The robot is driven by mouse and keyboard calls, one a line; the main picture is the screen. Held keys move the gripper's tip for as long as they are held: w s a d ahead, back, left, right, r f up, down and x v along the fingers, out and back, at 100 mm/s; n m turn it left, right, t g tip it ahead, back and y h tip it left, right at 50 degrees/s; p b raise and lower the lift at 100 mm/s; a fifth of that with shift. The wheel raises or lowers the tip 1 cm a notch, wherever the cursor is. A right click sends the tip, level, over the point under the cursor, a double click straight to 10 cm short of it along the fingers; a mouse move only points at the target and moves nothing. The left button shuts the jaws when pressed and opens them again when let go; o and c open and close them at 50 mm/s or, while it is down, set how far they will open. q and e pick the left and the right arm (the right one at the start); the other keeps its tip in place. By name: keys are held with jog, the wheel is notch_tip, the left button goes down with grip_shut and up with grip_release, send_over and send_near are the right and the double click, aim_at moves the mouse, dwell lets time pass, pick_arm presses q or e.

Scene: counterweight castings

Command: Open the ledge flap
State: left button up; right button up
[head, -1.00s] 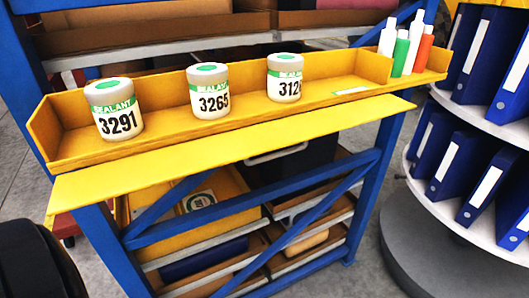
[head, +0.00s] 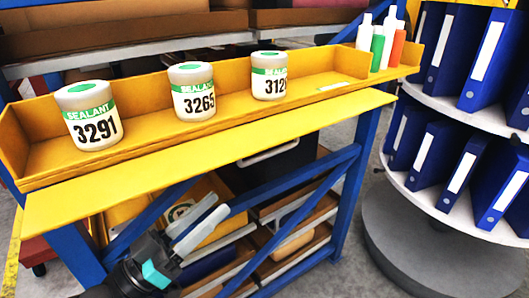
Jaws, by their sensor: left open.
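The yellow ledge (head: 150,118) is a long shallow tray running across the blue frame. The flap (head: 215,146), a long flat yellow panel, runs along its front edge and sticks out toward me. I cannot tell its exact angle. My left gripper (head: 219,204) is at the lower left, in front of the frame and below the flap's front edge in the picture. Its two pale fingers are apart and empty, pointing up and right. It does not visibly touch the flap. My right gripper is not in view.
Sealant jars 3291 (head: 92,116), 3265 (head: 193,92) and a third (head: 269,76) stand on the ledge. Several small bottles (head: 378,47) stand at its right end. Bins (head: 290,232) and blue braces lie beneath. A round binder rack (head: 430,195) stands at right.

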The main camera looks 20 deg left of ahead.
aim_at(276, 152)
pick_arm(q)
jog(key=shift+x, duration=7.55)
jog(key=shift+d+f, duration=0.1)
grip_shut()
